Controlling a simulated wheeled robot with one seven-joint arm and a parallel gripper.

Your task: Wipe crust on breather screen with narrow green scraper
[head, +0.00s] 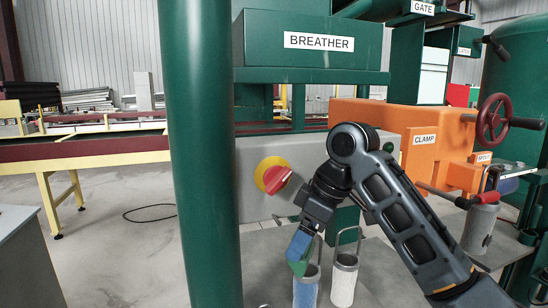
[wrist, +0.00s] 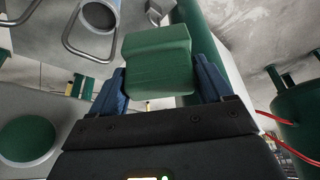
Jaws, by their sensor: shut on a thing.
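My gripper (head: 299,246) points down at the lower middle of the head view. Its blue fingers are shut on a green scraper (head: 298,267). In the wrist view the scraper shows as a broad green block (wrist: 157,58) between the two fingers. The green box labelled BREATHER (head: 270,38) stands above and behind my arm. The breather screen and its crust cannot be made out in either view.
A thick green post (head: 203,150) rises at left. A red knob on yellow (head: 272,176) sits on a grey box. The orange CLAMP housing (head: 375,112) and a dark red handwheel (head: 493,119) are at right.

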